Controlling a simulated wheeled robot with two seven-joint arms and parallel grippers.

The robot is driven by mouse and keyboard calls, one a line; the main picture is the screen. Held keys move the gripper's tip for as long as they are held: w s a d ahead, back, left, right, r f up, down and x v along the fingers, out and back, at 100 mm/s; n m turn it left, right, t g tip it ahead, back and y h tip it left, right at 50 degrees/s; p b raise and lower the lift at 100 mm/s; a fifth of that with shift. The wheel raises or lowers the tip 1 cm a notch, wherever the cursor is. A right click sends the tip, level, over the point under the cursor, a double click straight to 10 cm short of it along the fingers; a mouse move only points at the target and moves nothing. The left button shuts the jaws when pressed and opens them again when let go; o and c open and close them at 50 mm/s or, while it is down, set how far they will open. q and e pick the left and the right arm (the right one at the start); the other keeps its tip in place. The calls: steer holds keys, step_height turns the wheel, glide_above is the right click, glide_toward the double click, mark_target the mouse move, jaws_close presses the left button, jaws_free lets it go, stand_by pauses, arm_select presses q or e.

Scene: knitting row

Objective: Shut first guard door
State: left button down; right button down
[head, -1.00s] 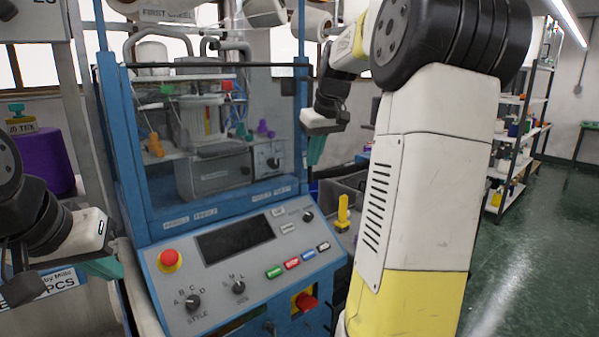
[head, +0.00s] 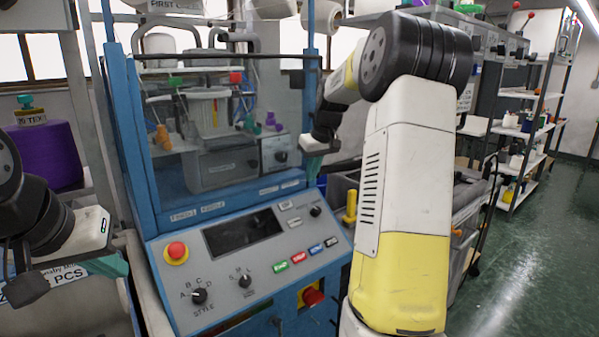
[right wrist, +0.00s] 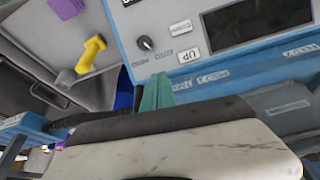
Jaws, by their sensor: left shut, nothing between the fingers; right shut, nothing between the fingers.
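The first guard door (head: 225,150) is a clear panel in a blue frame on the front of the knitting machine, with a dark bar along its top. It stands upright above the control panel (head: 255,235); I cannot tell whether it is fully shut. Machine parts show through it. My right gripper (head: 314,165) is shut and empty at the right edge of the door frame. Its green fingers also show in the right wrist view (right wrist: 156,95), close to the blue lower frame and the panel. My left gripper (head: 112,266) is shut and empty, left of the machine.
A red stop button (head: 177,251) and a red switch (head: 312,296) stick out of the machine front. A purple yarn cone (head: 47,155) stands at the left. A grey cart with a yellow tool (head: 351,207) is to the right. Green floor is open at the far right.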

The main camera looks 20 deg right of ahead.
steer(key=shift+w, duration=0.25)
